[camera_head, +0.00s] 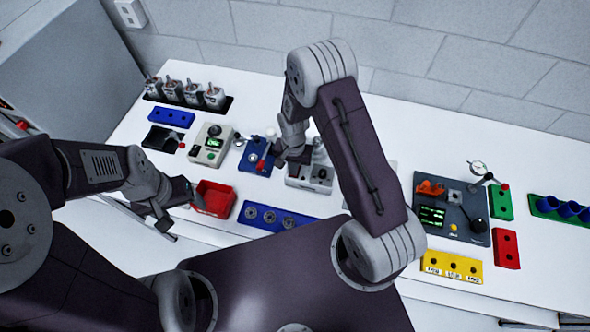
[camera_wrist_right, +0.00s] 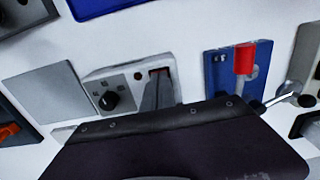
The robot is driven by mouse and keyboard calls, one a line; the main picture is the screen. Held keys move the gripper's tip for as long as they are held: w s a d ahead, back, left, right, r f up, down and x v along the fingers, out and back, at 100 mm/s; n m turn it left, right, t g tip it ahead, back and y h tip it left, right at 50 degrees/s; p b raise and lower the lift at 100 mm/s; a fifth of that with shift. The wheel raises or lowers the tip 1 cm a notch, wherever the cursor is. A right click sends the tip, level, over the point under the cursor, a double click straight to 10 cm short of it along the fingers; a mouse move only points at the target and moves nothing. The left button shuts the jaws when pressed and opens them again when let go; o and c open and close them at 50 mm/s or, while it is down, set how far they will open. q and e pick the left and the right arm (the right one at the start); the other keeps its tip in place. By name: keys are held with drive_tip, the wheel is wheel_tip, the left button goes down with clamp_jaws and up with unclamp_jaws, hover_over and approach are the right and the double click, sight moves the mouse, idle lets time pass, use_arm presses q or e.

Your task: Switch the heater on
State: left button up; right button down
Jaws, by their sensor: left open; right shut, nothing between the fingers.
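A light grey box (camera_head: 312,178) stands near the middle of the table; I take it for the heater, though no label is readable. My right gripper (camera_head: 303,158) is shut and empty over this box. Its fingers (camera_wrist_right: 158,88) reach the switch area; I cannot tell whether they touch it. My left gripper (camera_head: 178,208) is open and empty, left of the red bin (camera_head: 214,199).
A blue block (camera_head: 256,156) with a red lever (camera_wrist_right: 244,58) stands left of the grey box. A beige device (camera_head: 210,144) and a blue three-hole block (camera_head: 279,217) are near. A dark panel (camera_head: 452,219) and a yellow block (camera_head: 452,266) lie right.

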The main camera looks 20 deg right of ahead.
wheel_tip(320, 180, up, 7)
drive_tip(key=p, duration=0.5)
drive_tip(key=shift+p, duration=0.35)
drive_tip(key=shift+f, duration=0.1)
drive_tip(key=w+b, duration=0.1)
drive_tip(key=b, duration=0.2)
drive_tip(key=w+f+t+b, duration=0.1)
drive_tip(key=shift+w+d+b, duration=0.25)
drive_tip(key=shift+w+b, duration=0.05)
drive_tip(key=s+d+n+b, duration=0.2)
drive_tip(key=s+n+b, duration=0.1)
drive_tip(key=s+b, duration=0.2)
drive_tip(key=s+d+r+n+b, duration=0.1)
drive_tip(key=s+n+b, duration=0.2)
drive_tip(key=s+b, duration=0.3)
drive_tip(key=s, duration=0.3)
drive_tip(key=shift+s+d, duration=0.15)
drive_tip(key=shift+d, duration=0.2)
